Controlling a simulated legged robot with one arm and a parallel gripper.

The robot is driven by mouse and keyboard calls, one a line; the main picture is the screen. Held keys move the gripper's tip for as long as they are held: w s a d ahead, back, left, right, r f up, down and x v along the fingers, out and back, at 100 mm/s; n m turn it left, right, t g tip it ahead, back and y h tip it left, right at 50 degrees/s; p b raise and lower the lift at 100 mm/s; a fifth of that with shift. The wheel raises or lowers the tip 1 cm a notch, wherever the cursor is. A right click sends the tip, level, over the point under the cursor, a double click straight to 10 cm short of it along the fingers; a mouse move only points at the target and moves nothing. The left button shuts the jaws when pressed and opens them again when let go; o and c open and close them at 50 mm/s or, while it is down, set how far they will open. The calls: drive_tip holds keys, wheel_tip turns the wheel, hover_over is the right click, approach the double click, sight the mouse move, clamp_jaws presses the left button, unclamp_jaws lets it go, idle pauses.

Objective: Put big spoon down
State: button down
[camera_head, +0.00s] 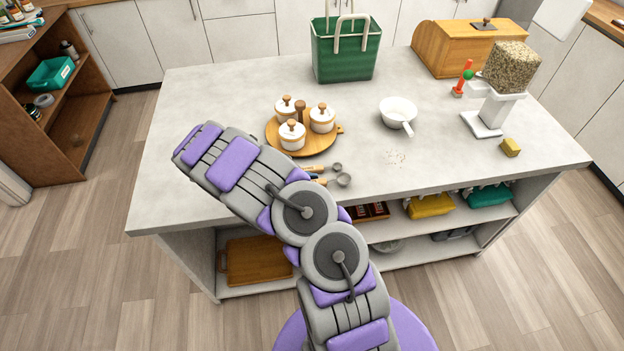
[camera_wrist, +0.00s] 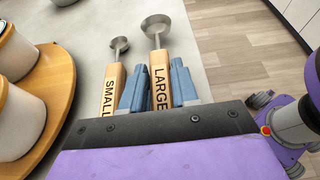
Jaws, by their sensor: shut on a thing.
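The big spoon (camera_wrist: 159,68) has a metal bowl and a wooden handle marked LARGE. It lies between the two blue fingers of my gripper (camera_wrist: 156,80), which is shut on the handle. In the head view the big spoon's bowl (camera_head: 344,180) shows low over the counter's front part; I cannot tell whether it touches the surface. The small spoon (camera_wrist: 112,83), marked SMALL, lies just left of the left finger, roughly parallel; it also shows in the head view (camera_head: 320,168).
A round wooden tray (camera_head: 273,138) with lidded white jars stands just behind the spoons. The counter's (camera_head: 220,95) left and right-front parts have free room.

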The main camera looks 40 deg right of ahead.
drive_tip(key=shift+a+r, duration=0.15)
drive_tip(key=shift+a, duration=0.75)
drive_tip(key=shift+d+f, duration=0.2)
drive_tip(key=shift+d, duration=0.6)
drive_tip(key=shift+d+f, duration=0.2)
drive_tip(key=shift+d, duration=0.6)
drive_tip(key=shift+a+r, duration=0.15)
drive_tip(key=shift+a, duration=0.8)
drive_tip(key=shift+d+f, duration=0.25)
drive_tip(key=shift+d, duration=0.3)
drive_tip(key=shift+f, duration=0.3)
drive_tip(key=shift+a+r, duration=0.1)
drive_tip(key=shift+a, duration=0.2)
drive_tip(key=c, duration=1.1)
unclamp_jaws()
drive_tip(key=shift+a, duration=0.1)
drive_tip(key=shift+o, duration=1.6)
drive_tip(key=shift+d, duration=0.3)
